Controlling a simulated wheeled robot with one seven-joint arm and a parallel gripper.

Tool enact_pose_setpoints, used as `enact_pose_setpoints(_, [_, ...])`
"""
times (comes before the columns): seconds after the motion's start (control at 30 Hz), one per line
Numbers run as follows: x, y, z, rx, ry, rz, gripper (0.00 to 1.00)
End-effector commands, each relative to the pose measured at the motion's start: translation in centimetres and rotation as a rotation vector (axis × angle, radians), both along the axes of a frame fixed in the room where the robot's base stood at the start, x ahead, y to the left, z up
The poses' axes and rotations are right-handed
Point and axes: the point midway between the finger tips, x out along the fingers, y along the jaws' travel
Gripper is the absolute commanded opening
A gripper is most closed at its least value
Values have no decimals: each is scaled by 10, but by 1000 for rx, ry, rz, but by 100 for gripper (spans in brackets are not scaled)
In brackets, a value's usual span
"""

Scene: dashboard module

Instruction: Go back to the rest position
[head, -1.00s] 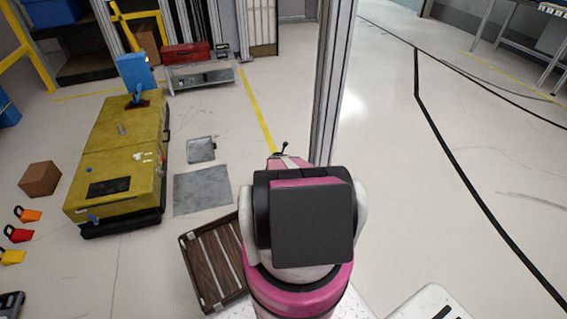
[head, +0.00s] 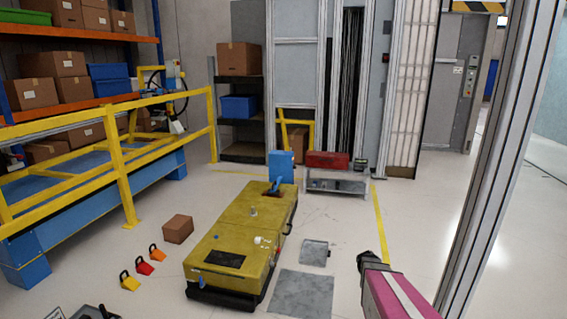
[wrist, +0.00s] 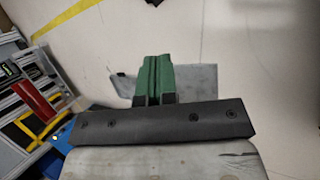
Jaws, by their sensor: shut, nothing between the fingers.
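My gripper (wrist: 155,78) shows in the wrist view with its two green fingers closed together and nothing between them. Grey floor plates show beyond the fingers. In the head view my pink arm rises at the lower right, and a dark part at its end (head: 368,261) stands right of the grey floor plates. The yellow dashboard module (head: 262,212) stands on the floor left of my arm, apart from it. It carries a blue upright box (head: 281,167) at its far end and a black panel (head: 225,259) at its near end.
A metal post (head: 492,165) stands close on the right. A small grey bench with a red toolbox (head: 327,160) stands behind the module. A brown box (head: 178,229) and several coloured padlocks lie left of it. A yellow railing (head: 125,170) runs along the left. Floor around the plates is clear.

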Motion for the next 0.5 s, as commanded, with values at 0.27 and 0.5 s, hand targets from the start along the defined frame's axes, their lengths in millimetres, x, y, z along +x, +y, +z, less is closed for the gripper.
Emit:
enact_pose_setpoints(0.27, [-88, 133, 109, 375, -70, -637, 0])
enact_pose_setpoints(0.5, [-149, 210, 163, 551, -17, -1028, 0])
